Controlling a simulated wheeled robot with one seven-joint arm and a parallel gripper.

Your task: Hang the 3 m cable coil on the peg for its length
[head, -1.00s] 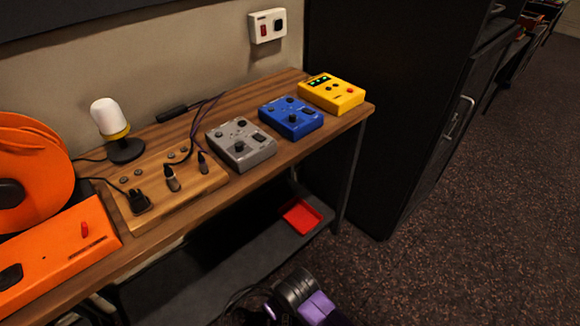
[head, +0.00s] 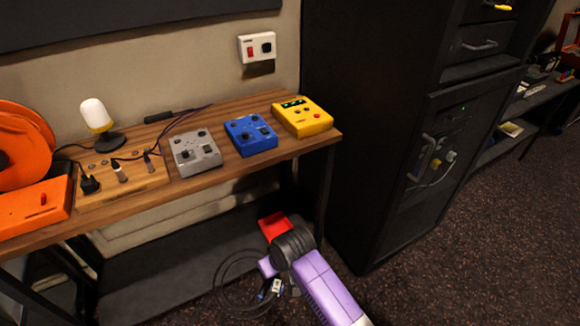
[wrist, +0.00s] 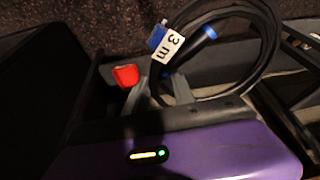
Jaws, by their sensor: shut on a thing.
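A black cable coil (head: 226,290) with a blue-and-white tag hangs at the end of my purple arm, low in front of the desk. In the wrist view the tag (wrist: 167,46) reads "3 m", and the coil (wrist: 268,50) loops to the right of it. My gripper (wrist: 160,88) is shut on the coil near the tag. In the head view the fingertips are hard to make out behind the wrist. I see no peg in either view.
A wooden desk (head: 225,172) carries grey, blue and yellow boxes, a lamp and an orange reel. A black rack cabinet (head: 385,120) stands right of the desk. Dark carpet (head: 470,235) is open at the right.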

